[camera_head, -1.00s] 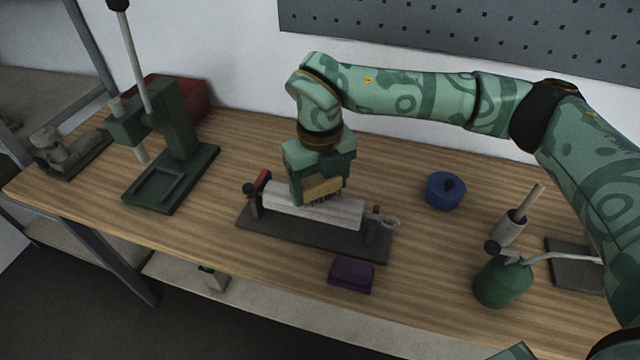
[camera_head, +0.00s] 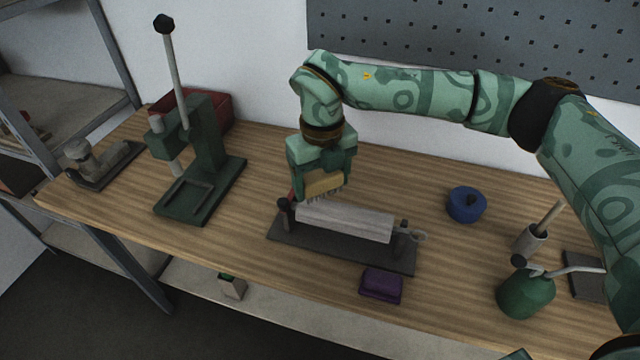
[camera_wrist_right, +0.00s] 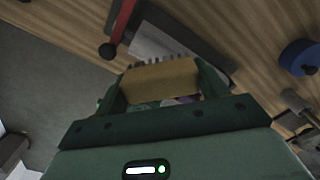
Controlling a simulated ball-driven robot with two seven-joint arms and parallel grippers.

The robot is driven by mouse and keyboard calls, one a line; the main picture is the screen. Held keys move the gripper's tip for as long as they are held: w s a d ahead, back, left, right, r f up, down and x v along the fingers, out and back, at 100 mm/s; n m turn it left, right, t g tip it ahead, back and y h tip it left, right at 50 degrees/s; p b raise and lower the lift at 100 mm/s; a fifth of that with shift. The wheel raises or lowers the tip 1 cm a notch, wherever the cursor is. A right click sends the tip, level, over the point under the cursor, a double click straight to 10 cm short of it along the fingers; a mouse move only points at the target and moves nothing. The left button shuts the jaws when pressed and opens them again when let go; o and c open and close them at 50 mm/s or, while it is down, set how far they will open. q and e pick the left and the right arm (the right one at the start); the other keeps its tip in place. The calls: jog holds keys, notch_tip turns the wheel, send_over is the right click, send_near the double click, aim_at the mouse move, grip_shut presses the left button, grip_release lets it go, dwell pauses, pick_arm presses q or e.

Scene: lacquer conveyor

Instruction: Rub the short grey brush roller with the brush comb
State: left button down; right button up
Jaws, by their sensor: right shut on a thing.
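The short grey brush roller (camera_head: 346,219) lies level in a dark stand (camera_head: 340,252) on the bench. My right gripper (camera_head: 322,176) is shut on the brush comb (camera_head: 324,187), a tan block with a row of teeth pointing down. The comb is at the left end of the roller, at its back edge. I cannot tell whether the teeth touch it. In the right wrist view the comb (camera_wrist_right: 160,80) sits between the two fingers, its teeth against the view of the roller (camera_wrist_right: 175,47). My left gripper is not in view.
A green press (camera_head: 200,165) stands at left. A purple block (camera_head: 381,285) lies in front of the stand. A blue round pot (camera_head: 466,204), a green can (camera_head: 526,293) and a cup with a handle (camera_head: 531,238) are at right. Bare bench lies between the press and the stand.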

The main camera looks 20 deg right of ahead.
notch_tip(320, 180, up, 3)
jog(key=shift+w+a+f+p, duration=0.1)
jog(key=shift+w+a+p, duration=0.05)
jog(key=shift+p, duration=0.75)
jog(key=shift+r+p, duration=0.8)
jog(key=shift+r, duration=0.2)
